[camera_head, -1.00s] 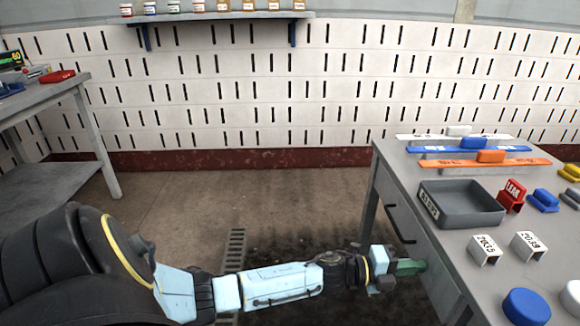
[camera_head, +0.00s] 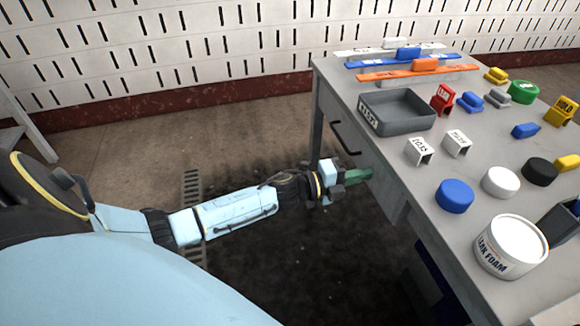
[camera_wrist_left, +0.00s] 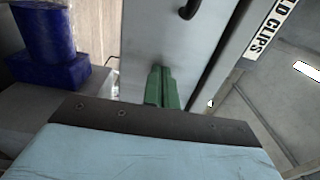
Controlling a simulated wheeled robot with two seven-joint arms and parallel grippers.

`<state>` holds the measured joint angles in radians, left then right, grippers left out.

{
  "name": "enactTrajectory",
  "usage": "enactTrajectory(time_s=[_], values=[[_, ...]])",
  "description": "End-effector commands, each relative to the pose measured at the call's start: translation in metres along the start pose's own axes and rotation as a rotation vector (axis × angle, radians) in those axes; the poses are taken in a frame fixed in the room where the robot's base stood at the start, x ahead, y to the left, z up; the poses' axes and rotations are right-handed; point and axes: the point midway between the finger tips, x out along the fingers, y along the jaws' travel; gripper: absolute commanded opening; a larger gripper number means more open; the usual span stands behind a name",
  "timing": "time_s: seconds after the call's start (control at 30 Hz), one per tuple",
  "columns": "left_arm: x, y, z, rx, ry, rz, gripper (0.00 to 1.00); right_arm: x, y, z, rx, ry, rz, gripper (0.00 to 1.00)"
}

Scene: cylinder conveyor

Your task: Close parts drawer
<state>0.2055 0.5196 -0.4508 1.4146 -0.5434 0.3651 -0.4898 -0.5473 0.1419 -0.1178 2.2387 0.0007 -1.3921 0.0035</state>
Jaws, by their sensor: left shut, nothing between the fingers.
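The parts drawer's grey front (camera_head: 374,160) is in the near-left side of the workbench, with a black bar handle (camera_head: 344,141). In the left wrist view the drawer front (camera_wrist_left: 150,35) fills the upper middle and part of the handle (camera_wrist_left: 188,9) shows at the top. My left gripper (camera_head: 358,175) has green fingers, closed together and empty. They point at the drawer front, to the near side of the handle. The fingers (camera_wrist_left: 163,85) look against or very close to the front; I cannot tell if they touch. How far the drawer stands out is unclear.
Blue objects (camera_wrist_left: 45,40) stand at left in the wrist view.

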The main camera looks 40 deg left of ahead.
Motion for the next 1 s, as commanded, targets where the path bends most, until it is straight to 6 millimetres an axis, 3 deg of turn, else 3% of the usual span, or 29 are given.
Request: enactTrajectory(time_s=[0.5, 0.7, 1.0], values=[[-0.1, 0.002, 0.003, -0.002, 0.01, 0.011, 0.0, 0.054, 0.019, 0.022, -0.012, -0.049, 0.032, 0.79], [-0.119, 0.002, 0.003, 0.0, 0.011, 0.009, 0.0, 0.062, 0.022, 0.027, -0.014, -0.054, 0.036, 0.79], [-0.122, 0.004, 0.004, -0.018, -0.008, 0.013, 0.0, 0.064, 0.023, 0.028, -0.014, -0.054, 0.037, 0.79]])
